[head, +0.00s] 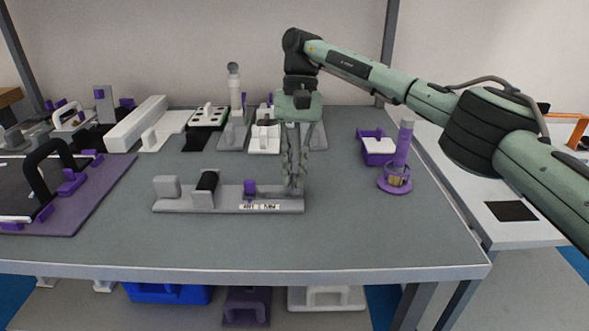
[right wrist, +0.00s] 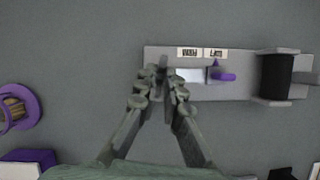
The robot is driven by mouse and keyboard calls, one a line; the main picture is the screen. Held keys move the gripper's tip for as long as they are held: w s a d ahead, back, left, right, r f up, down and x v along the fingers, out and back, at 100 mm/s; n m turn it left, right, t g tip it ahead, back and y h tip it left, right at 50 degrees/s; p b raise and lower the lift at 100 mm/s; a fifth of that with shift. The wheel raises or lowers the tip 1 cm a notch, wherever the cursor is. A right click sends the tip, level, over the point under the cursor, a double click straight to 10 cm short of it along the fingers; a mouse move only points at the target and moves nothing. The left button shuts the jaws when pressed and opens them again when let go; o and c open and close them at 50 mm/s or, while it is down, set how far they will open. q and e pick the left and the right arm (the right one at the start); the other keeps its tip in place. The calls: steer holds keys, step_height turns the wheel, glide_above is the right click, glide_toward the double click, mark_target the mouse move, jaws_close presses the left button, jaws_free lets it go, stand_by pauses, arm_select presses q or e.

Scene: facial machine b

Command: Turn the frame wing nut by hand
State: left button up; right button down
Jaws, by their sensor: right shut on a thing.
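A long grey frame (head: 225,201) lies on the table in front of me, with a label on its front face. It also shows in the right wrist view (right wrist: 240,92). My right gripper (head: 295,188) points straight down at the frame's right end. In the right wrist view its fingertips (right wrist: 163,76) are closed around a small dark grey piece, apparently the wing nut, mostly hidden by the fingers. A purple part (head: 249,187) stands on the frame to the left of the gripper, apart from it. My left gripper is out of view.
A purple cylinder on a round base (head: 396,180) and a purple-white box (head: 378,148) stand to the right. A purple board (head: 85,205) with a black handle lies at left. Several fixtures line the back. The table front is clear.

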mark_target(294, 177)
steer(key=shift+f, duration=0.3)
steer(key=c, duration=1.6)
jaws_free()
steer(key=shift+c, duration=0.2)
steer(key=shift+r, duration=0.15)
steer(key=v, duration=0.5)
steer(key=shift+r, duration=0.2)
steer(key=shift+v, duration=1.1)
steer(key=shift+w+f, duration=0.1)
